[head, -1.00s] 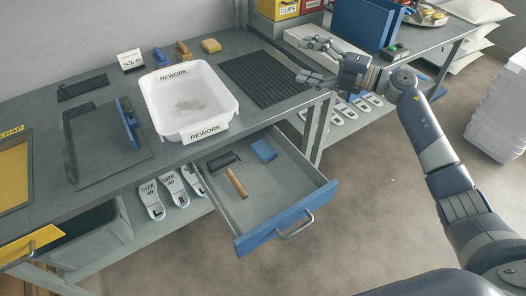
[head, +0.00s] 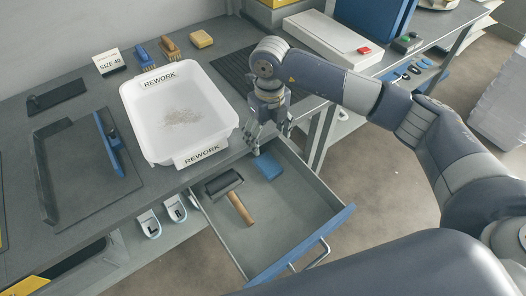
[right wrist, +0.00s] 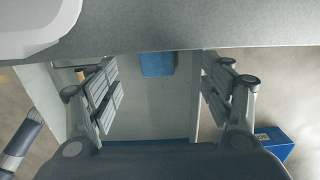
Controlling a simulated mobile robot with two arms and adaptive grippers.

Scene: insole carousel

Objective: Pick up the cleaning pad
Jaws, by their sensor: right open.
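The cleaning pad, as I take it, is a small blue block (head: 268,167) lying flat in the open drawer, toward its back right. It also shows in the right wrist view (right wrist: 158,64), between the fingers and beyond them, partly cut off by the table edge. My right gripper (head: 255,140) points down over the back of the drawer, just above and left of the pad. Its fingers are apart with nothing between them in the right wrist view (right wrist: 160,85). My left gripper is not in view.
The table edge and a white REWORK bin (head: 133,110) are close to the gripper. A yellow sponge (head: 202,39) and brushes (head: 170,48) stand behind the bin.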

